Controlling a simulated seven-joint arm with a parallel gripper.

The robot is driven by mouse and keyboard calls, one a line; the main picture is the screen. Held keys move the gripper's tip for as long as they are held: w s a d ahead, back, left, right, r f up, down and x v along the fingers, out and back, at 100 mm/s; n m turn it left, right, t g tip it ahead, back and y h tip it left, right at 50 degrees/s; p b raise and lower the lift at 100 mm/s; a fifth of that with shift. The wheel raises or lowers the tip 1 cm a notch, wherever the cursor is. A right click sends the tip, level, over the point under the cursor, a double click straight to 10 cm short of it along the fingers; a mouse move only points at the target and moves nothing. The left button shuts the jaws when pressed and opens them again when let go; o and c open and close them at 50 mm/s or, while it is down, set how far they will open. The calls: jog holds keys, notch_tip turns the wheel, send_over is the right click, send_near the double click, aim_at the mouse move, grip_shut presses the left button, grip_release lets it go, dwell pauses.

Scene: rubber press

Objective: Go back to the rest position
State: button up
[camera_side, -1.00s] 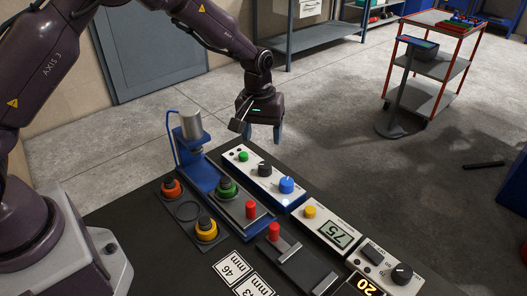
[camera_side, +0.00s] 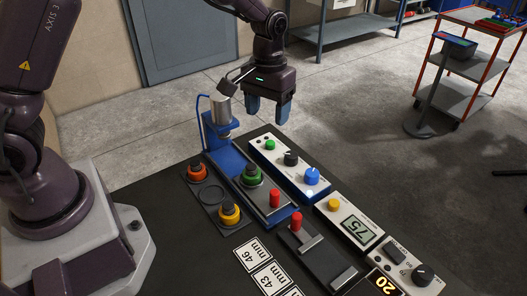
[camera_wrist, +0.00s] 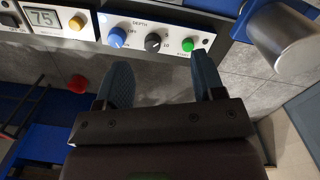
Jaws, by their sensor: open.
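My gripper (camera_side: 269,108) hangs in the air above and behind the far end of the work table, near the press. Its two blue fingers point down and stand apart with nothing between them. In the wrist view the fingers (camera_wrist: 165,85) are also apart and empty. The press (camera_side: 220,120), with a silver cylinder on a blue frame, stands just left of my gripper. The white depth control box (camera_side: 277,158) with a green button, a black knob and a blue knob lies below and in front of my gripper.
A display box reading 75 (camera_side: 362,229) and a clamp with a red knob (camera_side: 296,221) are to the right. Number cards (camera_side: 251,253) lie in front. A red trolley (camera_side: 460,70) stands far off.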

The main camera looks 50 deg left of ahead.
jog(key=s+r+m+t, duration=0.2)
jog(key=s+r+t, duration=0.1)
jog(key=s+r, duration=0.5)
jog(key=s+a+r+m+t, duration=0.1)
jog(key=s+r+m+t, duration=0.1)
jog(key=s+r, duration=0.7)
jog(key=s+t, duration=0.1)
jog(key=s, duration=0.3)
jog(key=shift+s+a, duration=0.25)
jog(key=shift+s, duration=0.15)
